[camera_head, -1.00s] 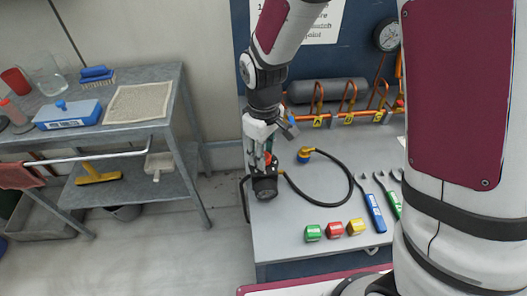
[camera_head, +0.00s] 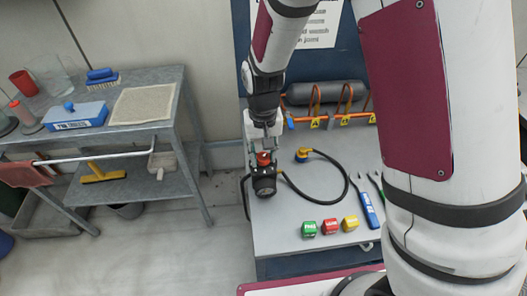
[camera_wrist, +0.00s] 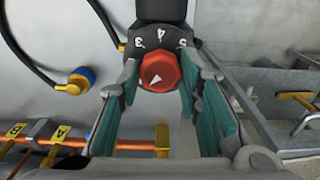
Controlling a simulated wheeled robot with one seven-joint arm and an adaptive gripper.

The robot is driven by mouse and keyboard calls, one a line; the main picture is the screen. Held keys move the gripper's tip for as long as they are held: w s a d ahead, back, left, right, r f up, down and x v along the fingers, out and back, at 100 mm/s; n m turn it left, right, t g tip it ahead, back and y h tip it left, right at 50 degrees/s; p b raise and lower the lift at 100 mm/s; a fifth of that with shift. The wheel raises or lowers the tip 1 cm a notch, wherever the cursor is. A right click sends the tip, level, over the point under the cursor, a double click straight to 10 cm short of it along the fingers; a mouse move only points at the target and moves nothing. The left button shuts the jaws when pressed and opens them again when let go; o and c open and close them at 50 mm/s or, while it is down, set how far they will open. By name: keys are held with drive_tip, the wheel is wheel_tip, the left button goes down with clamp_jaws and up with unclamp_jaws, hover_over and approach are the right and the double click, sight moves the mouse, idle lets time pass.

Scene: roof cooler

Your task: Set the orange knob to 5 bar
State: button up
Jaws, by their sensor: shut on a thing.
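The orange knob (camera_wrist: 160,72) looks red-orange and sits on a black round regulator (camera_wrist: 158,42) marked 3, 4 and 5. The knob's white pointer mark faces down and left in the wrist view, away from the visible numbers. My gripper (camera_wrist: 160,68) has its two green-padded fingers on either side of the knob and is shut on it. In the head view the knob (camera_head: 264,158) shows on top of the regulator (camera_head: 264,182) at the bench's left edge, with my gripper (camera_head: 264,150) at it from behind. The rest of the scale is hidden.
A black hose with a blue-and-yellow fitting (camera_head: 303,154) curls right across the bench (camera_head: 285,222). Green, red and yellow blocks (camera_head: 331,226) and wrenches (camera_head: 367,205) lie farther right. Orange pipes (camera_head: 345,100) and a grey cylinder (camera_head: 325,92) stand behind.

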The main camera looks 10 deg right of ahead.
drive_tip(key=m+p, duration=0.2)
drive_tip(key=m, duration=0.2)
drive_tip(key=shift+s+r+m, duration=0.1)
drive_tip(key=shift+m, duration=0.2)
drive_tip(key=m+p, duration=0.2)
drive_tip(key=m, duration=0.2)
drive_tip(key=shift+m, duration=0.3)
drive_tip(key=m+p, duration=0.2)
drive_tip(key=m, duration=0.2)
drive_tip(key=shift+m, duration=0.3)
drive_tip(key=m+p, duration=0.1)
drive_tip(key=m, duration=0.3)
drive_tip(key=m+p, duration=0.1)
drive_tip(key=m, duration=0.8)
drive_tip(key=shift+m, duration=0.3)
drive_tip(key=m, duration=0.8)
drive_tip(key=shift+m, duration=0.3)
